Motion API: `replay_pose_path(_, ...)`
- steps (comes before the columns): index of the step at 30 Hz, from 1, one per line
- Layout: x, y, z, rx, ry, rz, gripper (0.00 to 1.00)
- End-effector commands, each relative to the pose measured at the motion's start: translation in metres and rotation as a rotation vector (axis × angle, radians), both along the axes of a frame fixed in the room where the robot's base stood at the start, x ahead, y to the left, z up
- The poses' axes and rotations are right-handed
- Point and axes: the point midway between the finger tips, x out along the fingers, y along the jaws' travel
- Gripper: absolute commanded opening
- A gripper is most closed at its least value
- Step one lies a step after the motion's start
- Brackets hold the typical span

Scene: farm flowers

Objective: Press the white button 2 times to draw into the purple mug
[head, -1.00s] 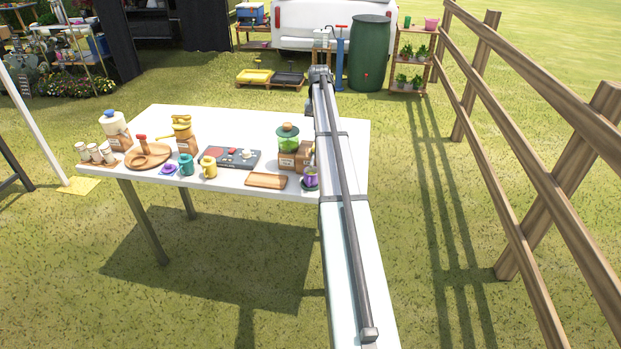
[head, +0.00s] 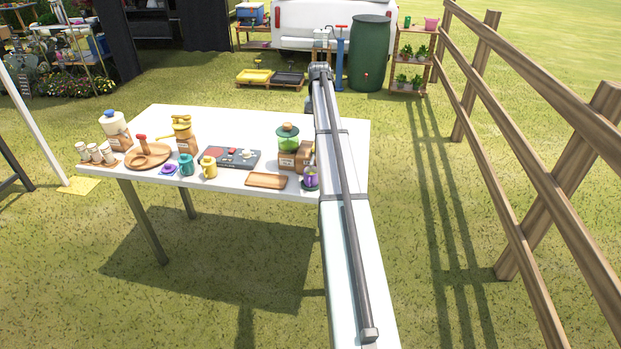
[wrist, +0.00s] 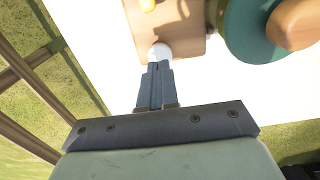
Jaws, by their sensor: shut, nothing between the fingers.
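The purple mug (head: 311,180) stands near the front edge of the white table, under the front of a wooden dispenser (head: 304,155) and partly beside my arm. The white button (wrist: 160,51) shows in the wrist view as a round white knob on the dispenser's wooden top (wrist: 184,38). My gripper (wrist: 159,66) is shut and empty, its fingertips right at the button's near edge. I cannot tell whether they touch or press it. In the head view my arm hides the gripper and the button.
A green jar (head: 288,142) with a wooden lid stands just left of the dispenser; its lid (wrist: 295,25) is close in the wrist view. A wooden tray (head: 266,181), a yellow mug (head: 208,168) and a teal mug (head: 186,166) sit to the left. A fence (head: 540,180) runs along the right.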

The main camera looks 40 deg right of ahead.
Motion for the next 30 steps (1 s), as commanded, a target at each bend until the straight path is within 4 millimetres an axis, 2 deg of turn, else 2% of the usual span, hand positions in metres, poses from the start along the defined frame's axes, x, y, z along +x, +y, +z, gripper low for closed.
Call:
replay_pose_path(18,0.000,0.000,0.048,0.000,0.000,0.000,0.00)
replay_pose_path(30,0.000,0.000,0.050,0.000,0.000,0.000,0.00)
